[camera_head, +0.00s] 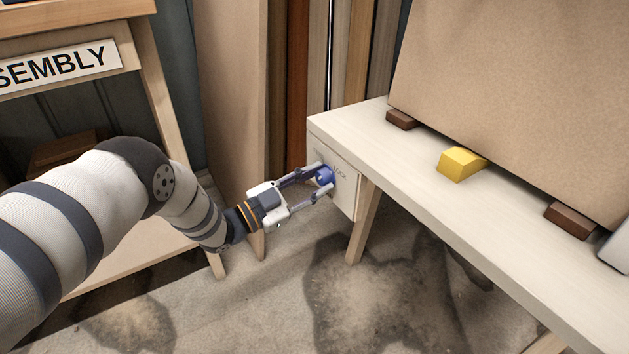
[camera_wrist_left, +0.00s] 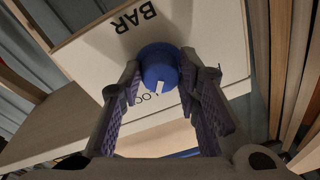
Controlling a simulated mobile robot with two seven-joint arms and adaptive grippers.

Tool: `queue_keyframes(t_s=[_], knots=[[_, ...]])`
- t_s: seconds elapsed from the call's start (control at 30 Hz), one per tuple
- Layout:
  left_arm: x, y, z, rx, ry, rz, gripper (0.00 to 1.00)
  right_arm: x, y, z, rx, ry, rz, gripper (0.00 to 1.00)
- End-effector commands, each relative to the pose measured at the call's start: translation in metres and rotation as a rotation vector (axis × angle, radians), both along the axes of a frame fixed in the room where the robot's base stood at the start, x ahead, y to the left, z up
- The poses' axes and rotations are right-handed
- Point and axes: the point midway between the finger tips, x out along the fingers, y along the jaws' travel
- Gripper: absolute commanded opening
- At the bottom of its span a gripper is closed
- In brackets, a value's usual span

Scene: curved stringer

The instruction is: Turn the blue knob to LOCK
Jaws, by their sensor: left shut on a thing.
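The blue knob (camera_head: 324,176) is on the white end panel (camera_head: 345,187) of the workbench. In the left wrist view the knob (camera_wrist_left: 158,66) sits between the fingers, with a white pointer mark on its lower face. The panel carries the word "BAR" near the top and partly hidden lettering, "LOC", below the knob. My left gripper (camera_head: 322,184) reaches in from the left with its fingers around the knob and is shut on it. In the left wrist view its fingers (camera_wrist_left: 158,90) flank the knob's two sides. The right gripper is in neither view.
The pale workbench top (camera_head: 450,215) runs to the lower right. On it are a yellow block (camera_head: 461,164), brown blocks (camera_head: 571,220) and a large leaning brown board (camera_head: 520,90). Tall planks (camera_head: 297,80) stand behind. An assembly table (camera_head: 75,20) is at upper left.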

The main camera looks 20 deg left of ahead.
Motion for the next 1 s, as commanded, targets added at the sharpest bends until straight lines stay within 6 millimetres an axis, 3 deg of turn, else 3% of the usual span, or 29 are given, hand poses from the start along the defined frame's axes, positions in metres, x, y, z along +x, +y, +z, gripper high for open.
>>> queue_keyframes(t_s=[0.4,0.93,0.97,1.0], knots=[[0.0002,0.0001,-0.0006,0.122,-0.093,-0.001,0.02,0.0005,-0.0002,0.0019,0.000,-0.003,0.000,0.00],[0.0001,0.0003,-0.0010,0.136,-0.103,-0.001,0.03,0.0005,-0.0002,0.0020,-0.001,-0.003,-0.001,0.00],[0.0002,0.0004,-0.0009,0.136,-0.103,-0.001,0.37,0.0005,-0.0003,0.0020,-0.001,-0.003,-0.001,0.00],[0.0002,0.0004,-0.0009,0.136,-0.103,-0.001,0.46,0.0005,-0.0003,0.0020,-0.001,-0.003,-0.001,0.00]])
